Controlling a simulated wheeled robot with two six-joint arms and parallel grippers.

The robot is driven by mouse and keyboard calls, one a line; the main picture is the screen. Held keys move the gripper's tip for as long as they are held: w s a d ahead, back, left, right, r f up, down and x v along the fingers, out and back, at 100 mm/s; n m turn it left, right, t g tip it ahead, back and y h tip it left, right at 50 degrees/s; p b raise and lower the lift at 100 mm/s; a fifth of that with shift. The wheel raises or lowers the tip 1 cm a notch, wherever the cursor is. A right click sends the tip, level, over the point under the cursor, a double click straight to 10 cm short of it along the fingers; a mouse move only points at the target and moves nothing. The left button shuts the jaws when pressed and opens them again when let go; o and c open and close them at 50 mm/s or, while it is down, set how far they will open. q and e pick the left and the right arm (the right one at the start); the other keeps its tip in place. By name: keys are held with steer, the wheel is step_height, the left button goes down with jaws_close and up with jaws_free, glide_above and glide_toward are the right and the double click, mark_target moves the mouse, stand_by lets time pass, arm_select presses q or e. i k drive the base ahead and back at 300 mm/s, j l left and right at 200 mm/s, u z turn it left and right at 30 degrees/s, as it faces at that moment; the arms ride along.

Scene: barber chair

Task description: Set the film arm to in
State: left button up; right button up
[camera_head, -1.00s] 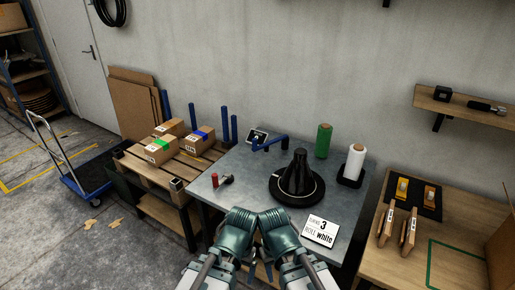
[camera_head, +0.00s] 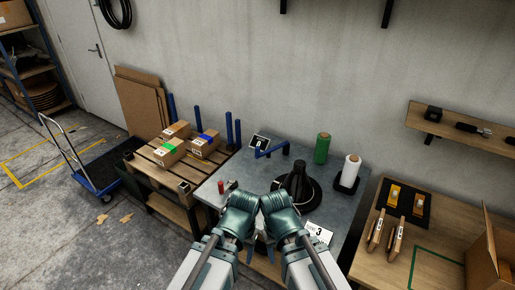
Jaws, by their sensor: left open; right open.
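A blue arm (camera_head: 270,149) on a short post stands at the back of the grey metal table (camera_head: 240,169), reaching sideways over it; it looks like the film arm. A small panel (camera_head: 259,143) stands at its left end, its marks too small to read. A black cone-shaped thing (camera_head: 298,182) on a round black base stands in front of the arm. My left gripper (camera_head: 238,214) and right gripper (camera_head: 279,217) are side by side over the table's front part, both open and apart from the blue arm. Their fingers are largely hidden behind their bodies.
A green roll (camera_head: 322,148) and a white roll (camera_head: 349,171) stand at the back right. A small red thing (camera_head: 221,187) is at the table's left. A sign (camera_head: 320,232) is partly hidden by my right arm. A pallet with boxes (camera_head: 170,151) is on the left.

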mark_target(259, 154)
steer(key=i+z, duration=0.3)
steer(key=i, duration=0.7)
